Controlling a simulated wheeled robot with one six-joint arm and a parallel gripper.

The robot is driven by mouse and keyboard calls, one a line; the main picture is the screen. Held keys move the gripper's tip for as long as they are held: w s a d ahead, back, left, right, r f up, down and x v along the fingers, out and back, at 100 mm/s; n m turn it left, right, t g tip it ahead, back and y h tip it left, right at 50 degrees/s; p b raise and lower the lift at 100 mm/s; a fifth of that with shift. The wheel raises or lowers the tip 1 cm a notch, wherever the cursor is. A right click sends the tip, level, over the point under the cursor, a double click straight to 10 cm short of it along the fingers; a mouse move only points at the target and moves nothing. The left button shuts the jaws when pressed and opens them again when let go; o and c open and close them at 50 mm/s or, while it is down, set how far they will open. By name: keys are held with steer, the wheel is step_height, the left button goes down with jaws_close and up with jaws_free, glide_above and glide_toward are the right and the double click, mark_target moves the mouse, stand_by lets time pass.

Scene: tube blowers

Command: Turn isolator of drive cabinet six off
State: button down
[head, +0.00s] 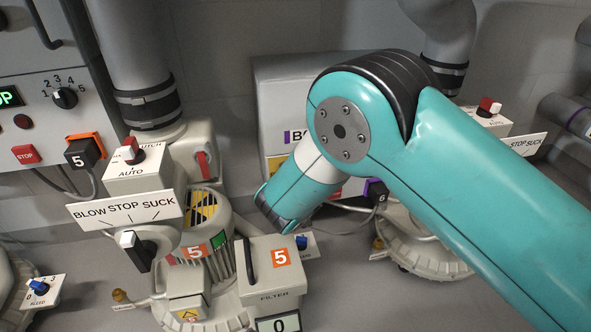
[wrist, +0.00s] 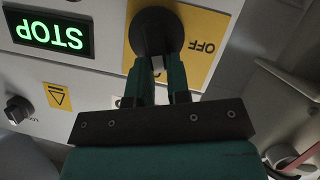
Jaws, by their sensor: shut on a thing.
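The cabinet front (wrist: 85,80) also carries a display (wrist: 48,35) lit green with STOP. In the head view the pale cabinet (head: 283,75) stands behind my teal arm, which hides the isolator and my fingers.
A purple connector marked 6 (head: 377,191) hangs by the cabinet's lower right. Blower 5 (head: 205,215), with its BLOW STOP SUCK sign (head: 125,211), stands close to the left of my arm. A small black knob (wrist: 18,110) sits on the cabinet front.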

steer(key=shift+s+a+f+n+t+h, duration=0.1)
steer(key=shift+a+f+n+t+h, duration=0.25)
steer(key=shift+n, duration=0.55)
steer(key=shift+s+a+f+n+t+h, duration=0.15)
steer(key=shift+n+t+h, duration=0.25)
steer(key=shift+n, duration=0.5)
steer(key=shift+s+a+f+n+t+h, duration=0.1)
steer(key=shift+a+f+n+t+h, duration=0.25)
steer(key=shift+n, duration=0.55)
steer(key=shift+r+h, duration=0.1)
steer(key=shift+h, duration=0.2)
steer(key=c, duration=1.1)
jaws_free()
steer(key=shift+w+r, duration=0.1)
steer(key=shift+r, duration=0.05)
step_height(320, 180, up, 20)
steer(key=p, duration=0.9)
steer(key=shift+f, duration=0.2)
